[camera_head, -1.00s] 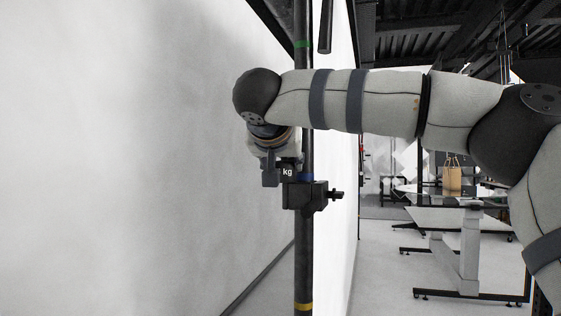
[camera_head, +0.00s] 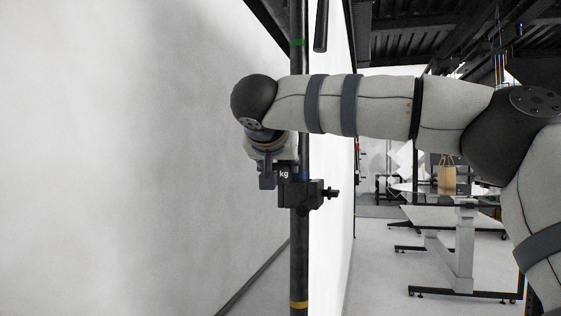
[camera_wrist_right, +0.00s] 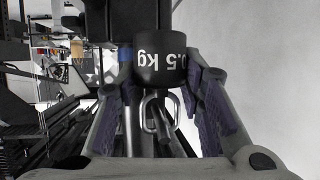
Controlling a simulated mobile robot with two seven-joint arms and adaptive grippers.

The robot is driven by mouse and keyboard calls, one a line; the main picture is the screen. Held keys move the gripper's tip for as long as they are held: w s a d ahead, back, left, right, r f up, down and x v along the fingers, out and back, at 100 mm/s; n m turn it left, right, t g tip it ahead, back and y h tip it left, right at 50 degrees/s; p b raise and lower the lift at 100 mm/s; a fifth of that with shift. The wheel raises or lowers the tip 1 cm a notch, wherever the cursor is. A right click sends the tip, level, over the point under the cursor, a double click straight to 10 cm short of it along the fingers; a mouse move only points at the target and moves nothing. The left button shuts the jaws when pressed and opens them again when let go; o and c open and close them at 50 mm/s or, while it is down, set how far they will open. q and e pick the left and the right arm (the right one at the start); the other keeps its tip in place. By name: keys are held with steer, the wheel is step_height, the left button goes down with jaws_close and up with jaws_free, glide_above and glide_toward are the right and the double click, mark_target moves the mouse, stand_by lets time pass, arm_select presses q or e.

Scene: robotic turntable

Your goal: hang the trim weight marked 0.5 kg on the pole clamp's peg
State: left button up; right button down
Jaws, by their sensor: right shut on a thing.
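The pole clamp (camera_head: 305,194) is a black block on the dark vertical pole (camera_head: 299,250), with a knob on its right. I cannot make out its peg. My right gripper (camera_head: 267,178) is left of the pole, by the clamp's upper left. It is shut on the trim weight (camera_head: 284,174), a black piece of which only "kg" shows in the head view. In the right wrist view the weight (camera_wrist_right: 160,68) reads "0.5 kg" upside down, its metal loop between the right gripper's fingers (camera_wrist_right: 158,105). Whether the weight touches the clamp (camera_wrist_right: 130,15) is unclear. My left gripper is out of view.
A pale wall (camera_head: 120,160) stands left of the pole, and another wall panel (camera_head: 335,180) is close behind it. A table (camera_head: 465,215) with a tan bag (camera_head: 447,180) stands at the back right. The pole carries green, blue and yellow bands.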

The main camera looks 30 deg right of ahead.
steer(key=c, duration=1)
jaws_free()
steer(key=shift+s, duration=0.1)
